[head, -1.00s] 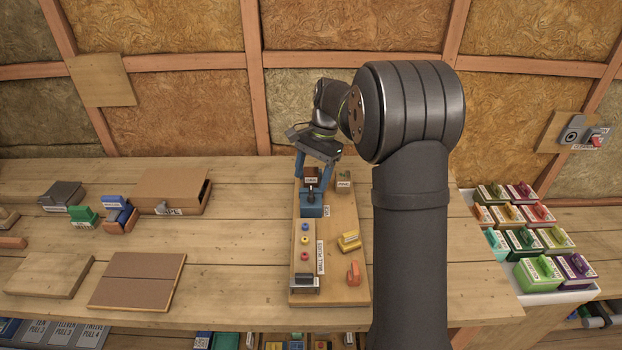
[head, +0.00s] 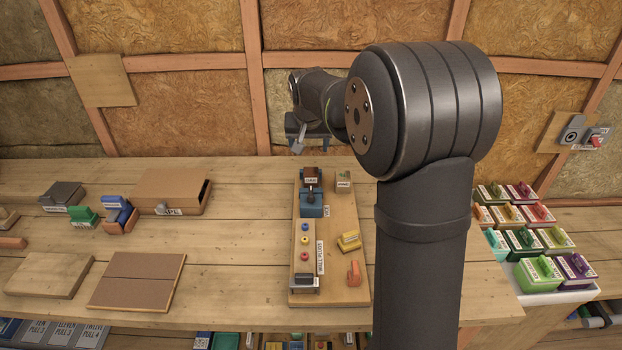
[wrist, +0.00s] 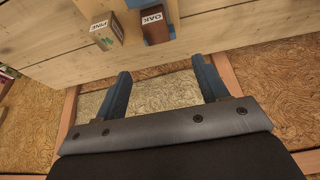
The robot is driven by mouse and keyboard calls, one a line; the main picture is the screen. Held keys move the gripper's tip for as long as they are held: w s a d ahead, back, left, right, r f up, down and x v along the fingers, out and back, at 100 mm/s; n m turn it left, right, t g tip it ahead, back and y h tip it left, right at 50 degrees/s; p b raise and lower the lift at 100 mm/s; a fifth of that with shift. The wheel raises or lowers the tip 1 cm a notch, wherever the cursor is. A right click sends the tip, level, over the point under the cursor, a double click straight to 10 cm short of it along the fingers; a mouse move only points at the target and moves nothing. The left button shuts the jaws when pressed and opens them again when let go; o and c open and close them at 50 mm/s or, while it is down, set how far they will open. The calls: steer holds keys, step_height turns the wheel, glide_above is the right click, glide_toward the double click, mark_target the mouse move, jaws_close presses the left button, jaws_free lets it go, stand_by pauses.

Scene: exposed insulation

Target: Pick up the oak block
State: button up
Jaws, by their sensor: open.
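The oak block (head: 311,173) is dark brown with a white OAK label. It sits at the blue vice (head: 312,205) near the back of the wooden board. In the wrist view the oak block (wrist: 156,30) is at the top, beyond my fingertips. My gripper (head: 303,140) is raised behind the bench's back edge, apart from the block, and partly hidden by my arm. In the wrist view my gripper (wrist: 162,78) has its two blue fingers wide apart, with nothing between them.
The pine block (head: 343,182) stands just right of the oak block. A cardboard box (head: 172,190) is to the left. The insulated wall is close behind my gripper.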

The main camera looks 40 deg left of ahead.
glide_toward(311, 172)
steer(key=x, duration=0.5)
steer(key=shift+a+r, duration=0.1)
steer(key=shift+a, duration=0.3)
steer(key=shift+d+x, duration=0.2)
steer(key=shift+x, duration=1.15)
steer(key=shift+d+x, duration=0.15)
steer(key=shift+x, duration=1.2)
steer(key=shift+c, duration=0.3)
steer(key=c, duration=1)
